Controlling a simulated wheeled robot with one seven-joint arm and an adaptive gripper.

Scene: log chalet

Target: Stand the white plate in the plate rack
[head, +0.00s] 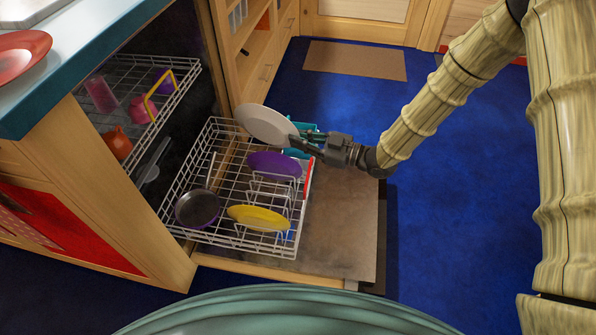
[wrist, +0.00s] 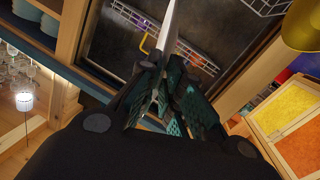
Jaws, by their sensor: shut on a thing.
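The white plate (head: 265,124) is held tilted above the far right part of the dishwasher's lower rack (head: 222,240). My gripper (head: 300,140) is shut on the plate's right edge. In the wrist view the plate (wrist: 168,25) shows edge-on between the fingertips of my gripper (wrist: 160,65). The lower rack has wire tines. A purple plate (head: 274,164) and a yellow plate (head: 259,217) lean among them. Whether the white plate touches the rack is hard to tell.
A dark pan (head: 197,208) sits at the rack's front left. The upper rack (head: 120,75) holds cups. The open dishwasher door (head: 345,225) lies under the lower rack. A counter (head: 75,50) with a red plate (head: 20,55) is at upper left. Blue floor (head: 450,200) is clear at right.

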